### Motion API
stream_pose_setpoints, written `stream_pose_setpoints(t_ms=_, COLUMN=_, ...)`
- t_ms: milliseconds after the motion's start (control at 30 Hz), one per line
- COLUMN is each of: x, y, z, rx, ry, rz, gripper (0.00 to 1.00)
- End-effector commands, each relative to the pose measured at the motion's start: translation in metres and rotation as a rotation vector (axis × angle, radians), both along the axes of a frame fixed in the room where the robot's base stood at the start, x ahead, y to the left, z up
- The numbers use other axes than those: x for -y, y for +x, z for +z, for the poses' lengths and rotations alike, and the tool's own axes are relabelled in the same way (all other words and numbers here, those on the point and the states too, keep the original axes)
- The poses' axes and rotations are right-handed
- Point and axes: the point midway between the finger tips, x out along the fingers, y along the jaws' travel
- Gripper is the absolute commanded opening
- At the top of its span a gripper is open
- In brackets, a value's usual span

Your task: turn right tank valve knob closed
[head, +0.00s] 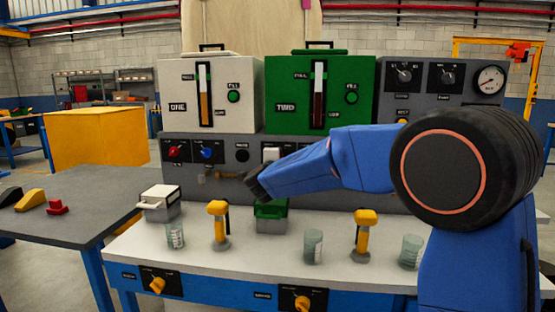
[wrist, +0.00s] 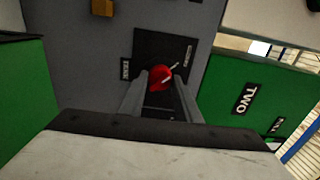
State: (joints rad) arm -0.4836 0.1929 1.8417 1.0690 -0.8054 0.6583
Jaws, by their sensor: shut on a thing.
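In the wrist view, my gripper (wrist: 160,85) has its fingers on both sides of a red knob (wrist: 161,77) and is shut on it. A pale pointer on the knob points up and right in that picture. The knob sits on a black plate (wrist: 178,47) with small labels I cannot read. The green tank marked TWO (wrist: 247,99) is beside it, and it also shows in the head view (head: 343,90). In the head view my blue arm crosses the panel below this tank. It hides the red knob and my fingers there.
The white tank marked ONE (head: 222,112) stands left of the green one. Below it are another red knob (head: 175,151) and a blue knob (head: 207,152). The white counter (head: 340,267) holds yellow dispensers, clear cups and small boxes. A gauge (head: 489,79) is at right.

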Motion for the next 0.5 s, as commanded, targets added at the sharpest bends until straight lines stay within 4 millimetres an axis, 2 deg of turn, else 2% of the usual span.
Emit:
stream_pose_setpoints(t_ms=367, x=-0.001, y=-0.0001, z=-0.0013, rx=-0.003, ry=-0.005, rz=0.002, gripper=0.08)
stream_pose_setpoints(t_ms=400, x=-0.001, y=-0.0002, z=-0.0013, rx=-0.003, ry=-0.005, rz=0.002, gripper=0.35)
stream_pose_setpoints(t_ms=467, x=-0.0009, y=-0.0001, z=-0.0013, rx=-0.003, ry=-0.004, rz=0.002, gripper=0.49)
stream_pose_setpoints(t_ms=500, x=-0.0008, y=-0.0001, z=-0.0011, rx=-0.003, ry=-0.004, rz=0.002, gripper=0.49)
